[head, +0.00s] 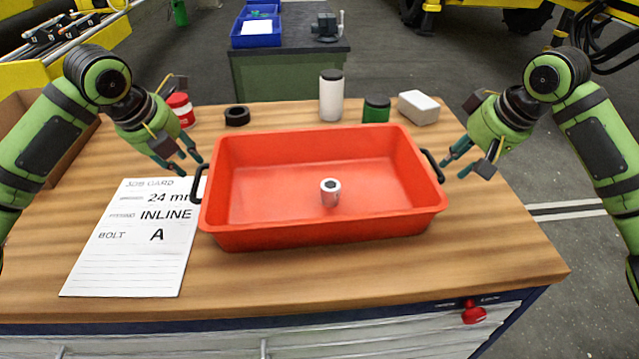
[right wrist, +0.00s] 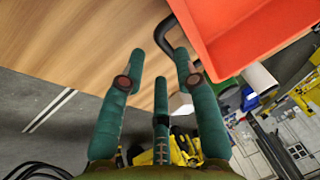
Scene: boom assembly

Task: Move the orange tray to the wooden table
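The orange tray (head: 320,232) stands on the wooden table (head: 500,255) and has a black handle at each end. A small metal socket (head: 331,194) stands upright inside it. My left gripper (head: 190,166) is open beside the tray's left handle (head: 198,184), with its fingers close to it. My right gripper (head: 467,168) is open just right of the right handle (head: 432,165). In the right wrist view the open fingers (right wrist: 160,75) point at the handle (right wrist: 165,38), which appears near the fingertips and not gripped.
A job card (head: 135,238) lies left of the tray. A green bench (head: 290,75) stands further back.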

